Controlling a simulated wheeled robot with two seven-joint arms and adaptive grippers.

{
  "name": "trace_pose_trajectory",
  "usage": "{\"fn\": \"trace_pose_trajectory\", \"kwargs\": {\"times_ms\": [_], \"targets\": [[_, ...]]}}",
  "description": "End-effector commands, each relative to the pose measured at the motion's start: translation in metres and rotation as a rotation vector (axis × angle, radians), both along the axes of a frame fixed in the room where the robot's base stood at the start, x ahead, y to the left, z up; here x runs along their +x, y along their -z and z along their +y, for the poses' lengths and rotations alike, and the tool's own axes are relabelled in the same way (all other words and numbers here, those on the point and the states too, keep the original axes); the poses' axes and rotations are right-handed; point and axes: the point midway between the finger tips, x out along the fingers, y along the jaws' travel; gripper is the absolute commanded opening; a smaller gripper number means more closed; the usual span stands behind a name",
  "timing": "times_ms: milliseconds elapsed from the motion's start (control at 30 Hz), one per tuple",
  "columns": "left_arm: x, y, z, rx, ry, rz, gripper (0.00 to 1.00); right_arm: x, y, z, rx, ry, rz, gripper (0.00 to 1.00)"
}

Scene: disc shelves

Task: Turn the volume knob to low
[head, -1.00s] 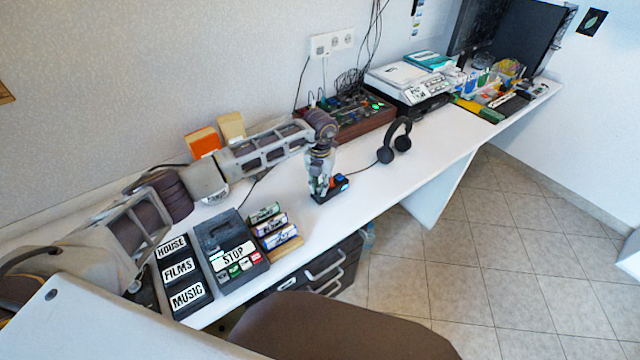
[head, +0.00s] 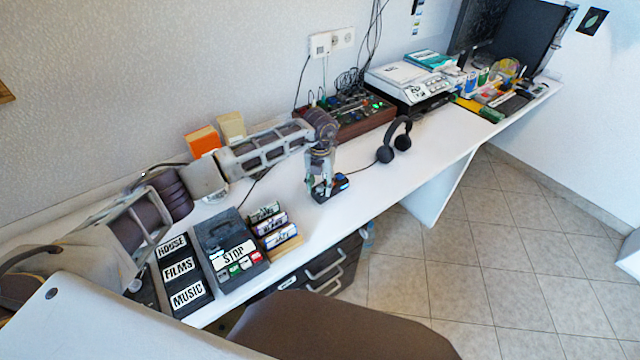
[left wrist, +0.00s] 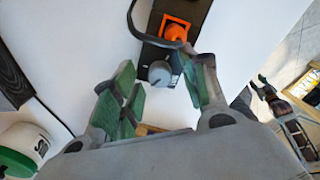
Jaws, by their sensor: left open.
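A small black box (head: 322,198) stands on the white desk near its front edge. In the left wrist view it carries a round grey knob (left wrist: 160,73) and an orange part (left wrist: 174,29) beyond it. My left gripper (head: 323,184) points down over the box in the head view. In the left wrist view its open green-padded fingers (left wrist: 164,88) stand on either side of the grey knob, with the knob between them. I cannot tell whether they touch it. No low marking is readable.
Headphones (head: 394,142) stand to the right on the desk. A mixer-like device (head: 365,117) is behind. A tape player (head: 228,238) with a STOP label and a cassette rack (head: 285,244) are at left. Free desk surface lies around the box.

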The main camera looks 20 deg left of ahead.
Motion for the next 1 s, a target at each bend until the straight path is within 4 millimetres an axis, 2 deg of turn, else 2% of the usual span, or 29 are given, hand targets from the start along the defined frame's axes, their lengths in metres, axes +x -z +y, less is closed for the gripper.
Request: {"fn": "trace_pose_trajectory", "kwargs": {"times_ms": [167, 333, 800, 1000], "targets": [[0.0, -0.006, 0.0, 0.0, 0.0, -0.001, 0.44, 0.003, 0.0, 0.001, 0.001, 0.0, -0.003, 0.4], [0.001, -0.02, 0.0, 0.0, -0.001, -0.001, 0.44, 0.002, 0.0, 0.001, 0.001, 0.0, -0.002, 0.4], [0.001, -0.088, 0.0, -0.001, 0.0, -0.002, 0.44, 0.002, 0.0, 0.002, 0.001, 0.0, -0.002, 0.4], [0.0, -0.11, 0.0, 0.0, 0.0, -0.001, 0.44, 0.002, 0.0, 0.002, 0.002, 0.0, -0.002, 0.4]]}}
